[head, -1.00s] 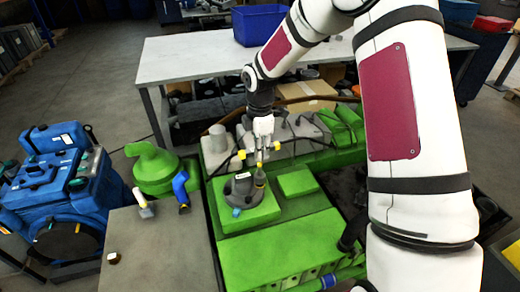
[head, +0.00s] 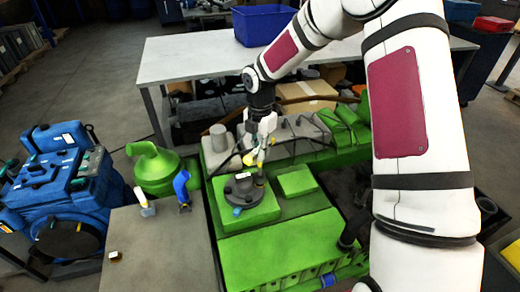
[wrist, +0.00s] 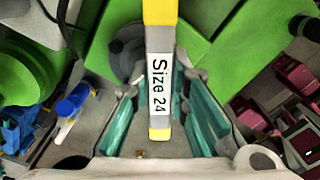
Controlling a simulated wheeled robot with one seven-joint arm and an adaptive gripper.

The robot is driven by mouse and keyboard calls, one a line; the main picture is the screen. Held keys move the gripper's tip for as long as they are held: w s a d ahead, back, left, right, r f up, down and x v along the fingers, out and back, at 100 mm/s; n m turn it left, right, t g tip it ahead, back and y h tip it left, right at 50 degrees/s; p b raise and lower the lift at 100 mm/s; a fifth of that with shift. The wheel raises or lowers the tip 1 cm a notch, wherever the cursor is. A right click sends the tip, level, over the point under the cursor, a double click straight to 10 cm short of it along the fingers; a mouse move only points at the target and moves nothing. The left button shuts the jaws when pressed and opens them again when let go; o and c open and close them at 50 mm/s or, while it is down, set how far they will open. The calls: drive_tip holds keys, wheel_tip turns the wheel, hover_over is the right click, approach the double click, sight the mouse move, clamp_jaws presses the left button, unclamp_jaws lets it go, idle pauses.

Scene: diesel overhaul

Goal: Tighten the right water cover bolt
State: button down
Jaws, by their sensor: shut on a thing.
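My gripper (head: 261,148) is shut on a tool labelled "Size 24", with a white label and yellow ends. In the wrist view the tool (wrist: 158,85) runs up and down the picture between the teal-padded fingers (wrist: 160,125). In the head view its yellow part (head: 250,159) shows above a dark grey round water cover (head: 240,190) on a green block. The cover shows partly behind the tool in the wrist view (wrist: 122,48). A dark upright piece (head: 259,178) stands at the cover's right side below the gripper. I cannot tell whether the tool touches a bolt.
The green engine (head: 275,245) fills the space below my arm. A grey table (head: 155,255) with a blue-handled tool (head: 181,184) and a white-handled tool (head: 145,203) is at left. A blue machine (head: 65,190) stands further left. A workbench with a blue bin (head: 262,25) is behind.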

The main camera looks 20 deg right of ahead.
drive_tip(key=shift+f, duration=0.75)
drive_tip(key=m, duration=0.8)
drive_tip(key=shift+b, duration=0.35)
drive_tip(key=shift+n, duration=0.3)
drive_tip(key=c, duration=2.3)
unclamp_jaws()
clamp_jaws()
drive_tip(key=shift+r, duration=0.15)
